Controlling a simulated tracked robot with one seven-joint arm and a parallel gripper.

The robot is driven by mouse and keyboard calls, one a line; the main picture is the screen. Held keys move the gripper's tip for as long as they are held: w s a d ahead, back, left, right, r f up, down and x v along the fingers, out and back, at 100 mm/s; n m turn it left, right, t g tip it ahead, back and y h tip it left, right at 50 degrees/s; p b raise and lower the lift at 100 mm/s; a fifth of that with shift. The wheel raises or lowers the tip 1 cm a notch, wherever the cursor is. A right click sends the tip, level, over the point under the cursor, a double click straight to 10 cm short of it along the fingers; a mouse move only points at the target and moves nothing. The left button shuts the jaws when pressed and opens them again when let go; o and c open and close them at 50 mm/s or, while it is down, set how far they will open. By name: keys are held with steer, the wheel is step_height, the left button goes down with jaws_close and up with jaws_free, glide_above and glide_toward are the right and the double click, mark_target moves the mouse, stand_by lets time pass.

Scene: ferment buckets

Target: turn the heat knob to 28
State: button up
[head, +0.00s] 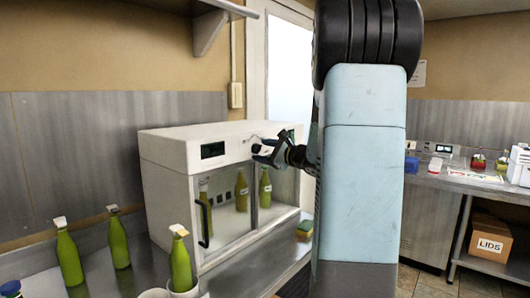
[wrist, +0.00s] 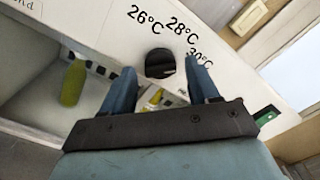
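The heat knob (wrist: 160,62) is a dark round knob on the white front panel of the incubator cabinet (head: 165,155). Printed marks 26°C, 28°C and 30°C arc above and to the right of it in the wrist view. I cannot make out where its pointer stands. My gripper (wrist: 158,72) is open, with one blue finger on each side of the knob in the picture. I see no clear contact between fingers and knob. In the head view my gripper (head: 264,151) is at the cabinet's upper front, and it largely hides the knob.
The cabinet has a dark display (head: 213,150) and glass doors with green bottles inside (head: 241,190). Several green bottles (head: 68,255) stand on the steel counter at left. A sponge (head: 304,229) lies right of the cabinet. A LIDS box (head: 489,245) sits on a lower shelf.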

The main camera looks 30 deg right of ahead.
steer(key=c, duration=0.9)
steer(key=shift+c, duration=0.2)
steer(key=shift+n, duration=0.3)
steer(key=n, duration=0.3)
steer(key=shift+f, duration=0.1)
steer(key=n, duration=0.5)
steer(key=shift+f, duration=0.1)
